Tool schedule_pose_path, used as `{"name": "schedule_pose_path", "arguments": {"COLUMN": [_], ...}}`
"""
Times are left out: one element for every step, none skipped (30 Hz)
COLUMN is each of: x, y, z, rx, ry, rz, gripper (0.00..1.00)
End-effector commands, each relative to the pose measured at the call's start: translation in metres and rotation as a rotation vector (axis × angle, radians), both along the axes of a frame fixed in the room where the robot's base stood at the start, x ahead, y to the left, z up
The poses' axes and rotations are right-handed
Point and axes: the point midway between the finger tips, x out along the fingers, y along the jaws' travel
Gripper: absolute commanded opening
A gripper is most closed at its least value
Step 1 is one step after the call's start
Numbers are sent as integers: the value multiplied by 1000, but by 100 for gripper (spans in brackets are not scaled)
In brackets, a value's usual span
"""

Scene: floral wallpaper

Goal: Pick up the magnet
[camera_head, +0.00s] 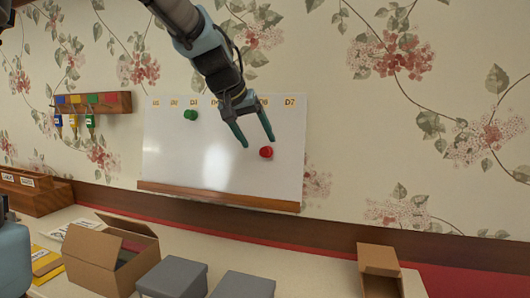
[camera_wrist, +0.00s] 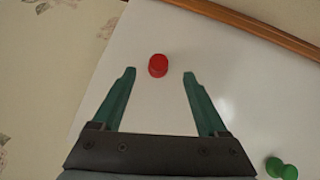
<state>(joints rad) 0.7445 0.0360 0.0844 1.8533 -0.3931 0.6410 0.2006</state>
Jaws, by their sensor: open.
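A red magnet (camera_head: 266,152) sits on the white board (camera_head: 165,155) on the wall, toward the board's right side. A green magnet (camera_head: 190,115) is on the same board at the upper left. My gripper (camera_head: 258,143) is open and empty in front of the board, close to the red magnet. In the wrist view, the red magnet (camera_wrist: 158,66) lies between and slightly beyond the two teal fingertips (camera_wrist: 159,74), with a gap on each side. The green magnet (camera_wrist: 281,169) shows at the lower right of that view.
The board has a wooden ledge (camera_head: 215,197) along its bottom. A wooden key rack (camera_head: 92,103) hangs to the left. Below, the counter holds an open cardboard box (camera_head: 95,262), two grey boxes (camera_head: 174,279) and another open box (camera_head: 379,262) at the right.

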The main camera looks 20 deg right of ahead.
Motion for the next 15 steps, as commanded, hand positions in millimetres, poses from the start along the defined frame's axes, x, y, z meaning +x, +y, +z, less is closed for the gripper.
{"name": "schedule_pose_path", "arguments": {"x": [2,4,6,8,10,13,14,15,16,17,18,18,18,19,19], "y": [-4,-7,-11,-14,-17,-21,-23,-25,-27,-28,-29,-29,-30,-30,-30], "z": [-3,-5,-9,-12,-15,-20,-23,-26,-29,-31,-32,-34,-34,-34,-34], "rx": [2,2,3,3,3,3,2,2,2,2,2,1,1,1,0], "ry": [3,3,6,4,4,4,3,4,3,2,1,0,0,0,0], "rz": [0,0,0,0,-1,-1,0,1,0,-1,0,0,0,1,0], "gripper": [76,76,76,76,76,76,76,76,76,76,76,76,76,76,76]}}
